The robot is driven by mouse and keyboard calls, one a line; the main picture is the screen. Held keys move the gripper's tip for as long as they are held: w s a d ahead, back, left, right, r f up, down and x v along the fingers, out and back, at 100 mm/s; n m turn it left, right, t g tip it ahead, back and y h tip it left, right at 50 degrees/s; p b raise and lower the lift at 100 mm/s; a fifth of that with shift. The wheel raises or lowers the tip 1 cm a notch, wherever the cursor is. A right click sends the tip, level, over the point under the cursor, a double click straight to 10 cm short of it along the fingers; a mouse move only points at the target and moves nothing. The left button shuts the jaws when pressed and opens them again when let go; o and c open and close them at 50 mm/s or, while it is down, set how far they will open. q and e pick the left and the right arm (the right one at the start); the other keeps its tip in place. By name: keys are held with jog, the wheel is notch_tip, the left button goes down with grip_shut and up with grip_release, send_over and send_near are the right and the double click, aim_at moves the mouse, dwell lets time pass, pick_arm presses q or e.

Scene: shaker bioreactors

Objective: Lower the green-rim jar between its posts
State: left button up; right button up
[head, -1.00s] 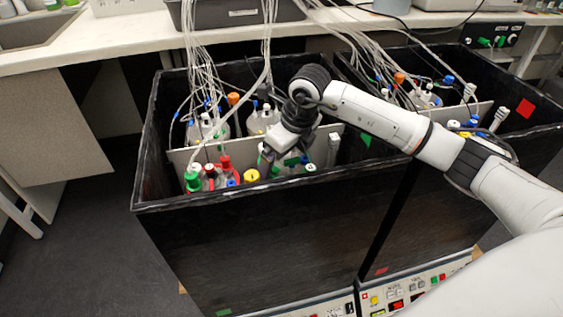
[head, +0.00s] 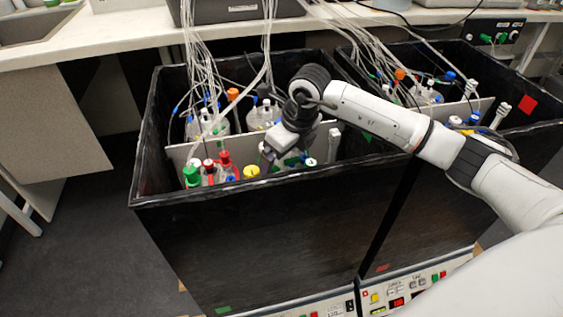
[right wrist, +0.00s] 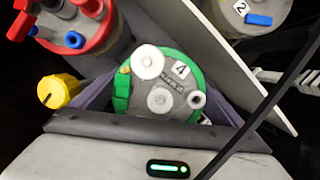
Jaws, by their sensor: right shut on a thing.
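The green-rim jar (right wrist: 172,90) has a grey lid with a "4" label, white caps and a green block. In the right wrist view it sits between the fingers of my right gripper (right wrist: 165,92), which is shut on it. In the head view the jar (head: 292,160) is partly hidden by my right gripper (head: 268,157), inside the front part of the left black box. The jar's lower body is hidden, so its height above the floor cannot be told. The posts around it cannot be made out clearly. My left gripper is not in view.
A red-rim jar (right wrist: 75,22) and a yellow knob (right wrist: 60,91) are close on the left. A grey divider panel (right wrist: 235,65) runs close on the right, with jar "2" (right wrist: 255,12) behind it. A dark cable crosses the wrist view. The black box's front wall (head: 250,235) stands nearest.

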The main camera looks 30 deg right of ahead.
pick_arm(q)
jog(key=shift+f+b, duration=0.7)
pick_arm(e)
jog(key=shift+x, duration=0.8)
jog(key=shift+s+d, duration=0.1)
jog(key=o, duration=1.2)
jog(key=shift+s+f, duration=0.15)
jog(key=shift+f, duration=0.1)
jog(key=shift+r, duration=0.5)
jog(key=p+v, duration=0.1)
jog(key=v, duration=0.8)
jog(key=shift+r, duration=0.1)
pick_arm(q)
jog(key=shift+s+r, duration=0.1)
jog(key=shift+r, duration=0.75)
pick_arm(e)
jog(key=shift+r, duration=0.3)
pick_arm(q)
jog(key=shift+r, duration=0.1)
